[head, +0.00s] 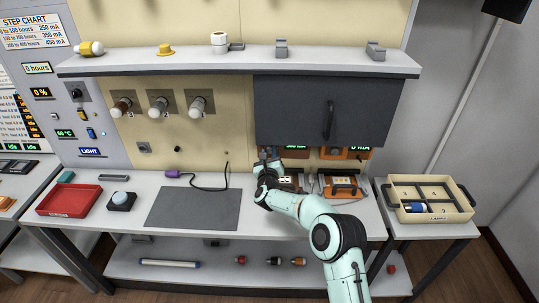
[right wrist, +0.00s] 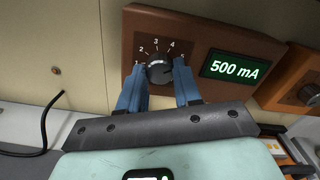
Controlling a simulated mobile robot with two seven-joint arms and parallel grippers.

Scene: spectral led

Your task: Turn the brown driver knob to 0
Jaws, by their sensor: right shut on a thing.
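The brown driver (right wrist: 205,40) is a brown box on the back wall. Its black knob (right wrist: 159,72) has a white scale with 1 to 5 legible, and its green display (right wrist: 234,69) reads 500 mA. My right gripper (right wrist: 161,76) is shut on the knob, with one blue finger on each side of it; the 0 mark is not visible. In the head view the right gripper (head: 268,156) reaches under the dark cabinet and covers the knob. My left gripper is not in view.
An orange driver (right wrist: 307,85) sits just to the right of the brown one. The dark cabinet (head: 300,110) hangs low above both. Below are devices on the bench, including an orange-handled one (head: 341,190).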

